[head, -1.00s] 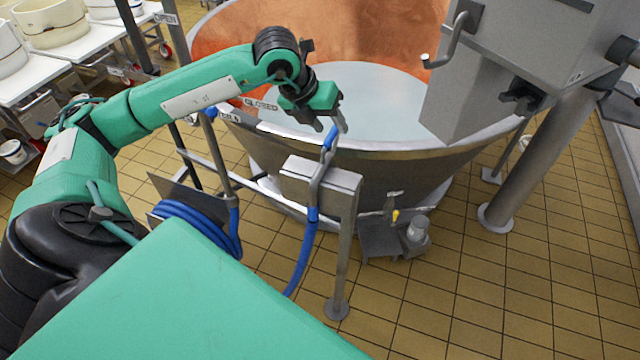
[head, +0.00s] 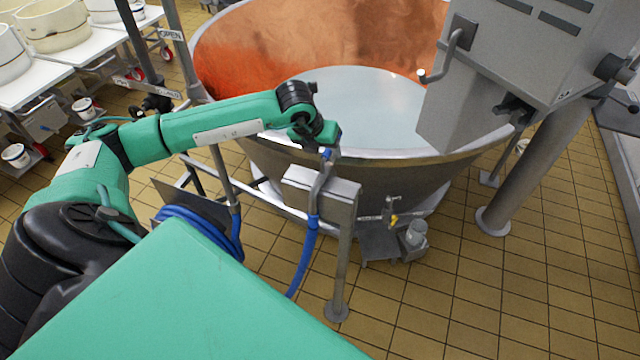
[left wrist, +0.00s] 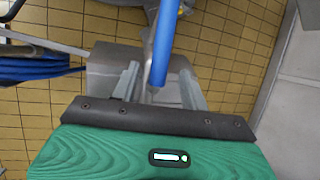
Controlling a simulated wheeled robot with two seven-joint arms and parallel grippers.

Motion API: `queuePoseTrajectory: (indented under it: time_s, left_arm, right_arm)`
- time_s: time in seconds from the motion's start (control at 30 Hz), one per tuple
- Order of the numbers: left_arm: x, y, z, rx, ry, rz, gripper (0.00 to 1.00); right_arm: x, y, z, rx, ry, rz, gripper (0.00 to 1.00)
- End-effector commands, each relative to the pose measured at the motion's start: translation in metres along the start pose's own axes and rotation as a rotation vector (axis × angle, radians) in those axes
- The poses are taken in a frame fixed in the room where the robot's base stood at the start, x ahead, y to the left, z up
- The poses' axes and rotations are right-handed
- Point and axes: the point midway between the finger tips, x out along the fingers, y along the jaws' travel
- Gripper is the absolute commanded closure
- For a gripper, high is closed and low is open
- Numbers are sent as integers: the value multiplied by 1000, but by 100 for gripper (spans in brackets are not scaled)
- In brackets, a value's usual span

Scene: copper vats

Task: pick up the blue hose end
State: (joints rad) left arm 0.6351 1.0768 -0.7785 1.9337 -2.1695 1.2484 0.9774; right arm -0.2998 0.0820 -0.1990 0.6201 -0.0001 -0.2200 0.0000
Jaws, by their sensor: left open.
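In the left wrist view, the blue hose end (left wrist: 161,45) runs down between the two grey fingers of my open left gripper (left wrist: 158,78). Whether a finger touches it I cannot tell. My right gripper is not in view.
The copper vat (head: 300,45) with pale liquid stands just behind. The steel box on its post (head: 342,185) is close below the gripper. Coiled blue hose (head: 195,222) hangs to the left. A grey machine cabinet (head: 520,70) is at right.

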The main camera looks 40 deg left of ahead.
Motion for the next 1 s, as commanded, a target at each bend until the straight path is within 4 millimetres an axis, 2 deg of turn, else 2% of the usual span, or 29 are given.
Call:
queuePoseTrajectory:
  time_s: [0.03, 0.2, 0.47, 0.7, 1.0]
  left_arm:
    - [3, 1, 1, -2, 3, 2, 55]
    - [24, 1, 1, -1, 2, -1, 55]
    - [28, 2, 0, 0, 0, 0, 55]
    - [28, 2, 0, 0, 0, 0, 100]
    - [26, 1, 2, 0, -2, -2, 100]
  right_arm:
    - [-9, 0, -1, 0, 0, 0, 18]
    - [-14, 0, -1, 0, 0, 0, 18]
    - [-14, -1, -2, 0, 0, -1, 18]
    - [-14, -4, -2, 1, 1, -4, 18]
    - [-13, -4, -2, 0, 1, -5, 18]
